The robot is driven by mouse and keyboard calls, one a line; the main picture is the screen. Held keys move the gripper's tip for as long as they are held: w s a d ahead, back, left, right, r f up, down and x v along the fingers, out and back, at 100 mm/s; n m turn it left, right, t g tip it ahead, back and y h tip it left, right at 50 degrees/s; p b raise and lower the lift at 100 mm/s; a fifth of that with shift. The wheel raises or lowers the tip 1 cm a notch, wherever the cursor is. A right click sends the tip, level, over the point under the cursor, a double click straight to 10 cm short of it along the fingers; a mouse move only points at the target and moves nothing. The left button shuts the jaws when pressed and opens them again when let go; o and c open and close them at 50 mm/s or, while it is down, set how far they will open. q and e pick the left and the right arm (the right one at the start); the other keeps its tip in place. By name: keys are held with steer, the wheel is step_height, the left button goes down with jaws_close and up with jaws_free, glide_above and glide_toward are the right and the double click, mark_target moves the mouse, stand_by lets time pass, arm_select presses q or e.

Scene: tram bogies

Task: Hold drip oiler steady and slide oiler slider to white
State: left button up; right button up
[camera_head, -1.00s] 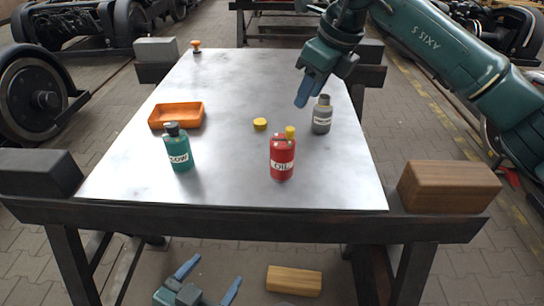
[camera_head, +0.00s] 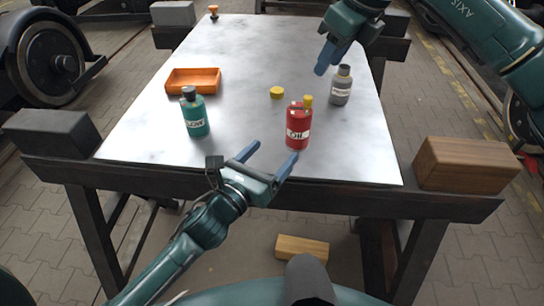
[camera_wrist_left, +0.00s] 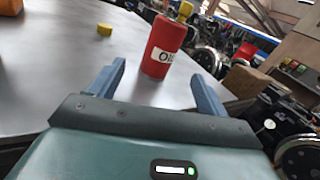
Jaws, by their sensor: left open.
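A red bottle (camera_head: 298,132) labelled OIL, with a yellow piece on top, stands upright near the front edge of the metal table. I take it for the drip oiler; I cannot make out a slider or a white mark on it. My left gripper (camera_head: 271,156) is open and empty at the table's front edge, just short of the bottle. In the left wrist view the red bottle (camera_wrist_left: 161,50) shows beyond and between the spread fingertips, apart from them. My right gripper (camera_head: 326,58) hangs over the far right of the table near a grey bottle (camera_head: 341,88); its fingers overlap in view.
A teal bottle (camera_head: 194,117) stands left of the red one. An orange tray (camera_head: 194,90) and a yellow cap (camera_head: 277,92) lie behind. A wooden block (camera_head: 468,165) sits at the front right corner. The table's middle front is clear.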

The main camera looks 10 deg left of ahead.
mark_target(303, 125)
arm_select(q)
steer(key=shift+w+d+f+m, duration=0.2)
steer(key=shift+d+f+m, duration=0.15)
steer(key=shift+m, duration=0.45)
steer(key=shift+w+d, duration=0.15)
steer(key=shift+w, duration=0.1)
steer(key=x, duration=1.2)
steer(key=shift+w+f, duration=0.2)
steer(key=shift+w, duration=0.05)
steer(key=c, duration=1.1)
arm_select(e)
steer(key=shift+o, duration=0.8)
steer(key=shift+s+a+r+m, duration=0.1)
steer(key=shift+s+r+m, duration=0.2)
steer(key=shift+s+m, duration=0.15)
steer(key=w+a+f, duration=0.1)
steer(key=f, duration=0.2)
steer(key=f+m, duration=0.1)
steer(key=f, duration=0.2)
steer(key=w+a+f+m+t, duration=0.1)
steer(key=f, duration=0.3)
steer(key=shift+w+a+m, duration=0.25)
steer(key=shift+w+a, duration=0.1)
